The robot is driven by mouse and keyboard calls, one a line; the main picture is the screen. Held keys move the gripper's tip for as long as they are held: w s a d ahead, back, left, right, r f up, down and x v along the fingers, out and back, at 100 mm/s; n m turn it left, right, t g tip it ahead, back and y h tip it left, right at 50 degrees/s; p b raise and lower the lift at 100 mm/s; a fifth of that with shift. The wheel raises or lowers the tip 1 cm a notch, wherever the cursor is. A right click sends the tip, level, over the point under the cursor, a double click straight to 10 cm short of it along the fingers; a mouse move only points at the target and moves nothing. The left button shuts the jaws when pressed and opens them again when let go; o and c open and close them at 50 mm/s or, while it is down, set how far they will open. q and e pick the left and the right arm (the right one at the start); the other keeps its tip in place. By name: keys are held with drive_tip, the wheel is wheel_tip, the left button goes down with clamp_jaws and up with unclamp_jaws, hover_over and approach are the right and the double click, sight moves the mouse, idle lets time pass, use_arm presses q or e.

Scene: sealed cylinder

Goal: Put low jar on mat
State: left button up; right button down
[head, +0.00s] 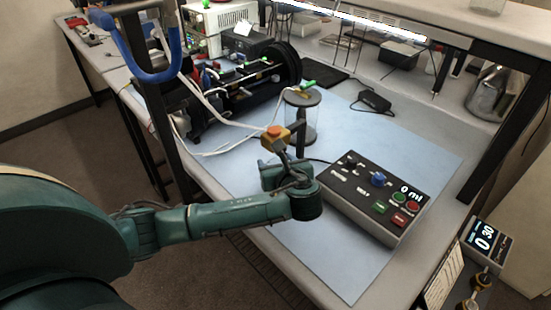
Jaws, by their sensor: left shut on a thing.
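The low jar (311,118) is a clear glass cylinder with a dark grey lid, upright over the pale blue bench covering near the middle of the head view. My left gripper (300,124) is at the near side of the jar and shut on it; the fingers hide part of the glass. I cannot tell whether the jar's base touches the surface. A flat black mat (328,75) lies behind the jar, apart from it. My right gripper is not in view.
A black control box (365,200) with buttons stands right of my left wrist. Black cylindrical equipment (255,82) with white cables is left of the jar. A black adapter (374,101) lies behind right. The pale blue sheet (430,150) is clear at right.

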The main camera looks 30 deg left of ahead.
use_arm(q)
drive_tip(key=shift+s+d+r, duration=0.1)
drive_tip(key=shift+s, duration=0.05)
drive_tip(key=o, duration=0.9)
drive_tip(key=shift+f, duration=0.2)
drive_tip(key=shift+r, duration=0.1)
drive_tip(key=shift+r, duration=0.1)
drive_tip(key=v, duration=1.2)
